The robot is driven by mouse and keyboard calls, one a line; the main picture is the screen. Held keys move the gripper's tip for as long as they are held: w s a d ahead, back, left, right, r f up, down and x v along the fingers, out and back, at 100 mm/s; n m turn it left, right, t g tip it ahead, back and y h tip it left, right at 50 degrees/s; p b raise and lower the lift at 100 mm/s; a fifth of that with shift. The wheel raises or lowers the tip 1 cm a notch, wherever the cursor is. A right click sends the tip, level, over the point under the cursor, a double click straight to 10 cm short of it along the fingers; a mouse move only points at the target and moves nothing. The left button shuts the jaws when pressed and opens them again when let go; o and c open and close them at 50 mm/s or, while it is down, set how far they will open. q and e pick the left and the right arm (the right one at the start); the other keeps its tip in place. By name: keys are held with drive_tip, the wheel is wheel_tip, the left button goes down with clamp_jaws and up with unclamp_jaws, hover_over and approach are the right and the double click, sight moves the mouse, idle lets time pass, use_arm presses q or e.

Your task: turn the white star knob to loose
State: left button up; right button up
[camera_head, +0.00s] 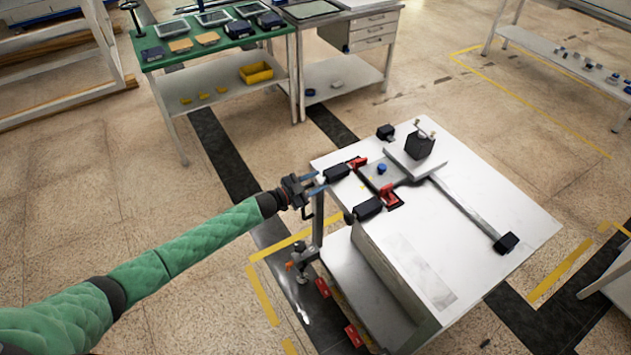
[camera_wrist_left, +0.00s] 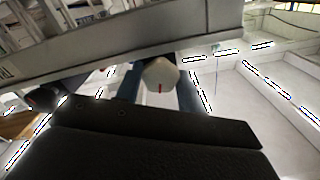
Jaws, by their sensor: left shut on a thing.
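The knob's lobes are too small to make out there. My right gripper is not in view.
The white bench top (camera_head: 490,205) carries a grey plate with red clamps (camera_head: 387,191), a blue knob (camera_head: 382,169), black blocks and a long metal bar (camera_head: 465,213). An upright post (camera_head: 318,220) stands just below my gripper. A green-topped table (camera_head: 160,50) stands behind.

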use_arm(q)
drive_tip(key=shift+a+n, duration=0.1)
drive_tip(key=shift+n, duration=1.4)
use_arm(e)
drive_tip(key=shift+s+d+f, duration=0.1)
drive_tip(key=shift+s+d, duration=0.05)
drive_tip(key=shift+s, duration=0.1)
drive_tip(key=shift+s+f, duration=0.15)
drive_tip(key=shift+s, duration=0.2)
use_arm(q)
drive_tip(key=o, duration=1)
drive_tip(key=shift+c, duration=0.2)
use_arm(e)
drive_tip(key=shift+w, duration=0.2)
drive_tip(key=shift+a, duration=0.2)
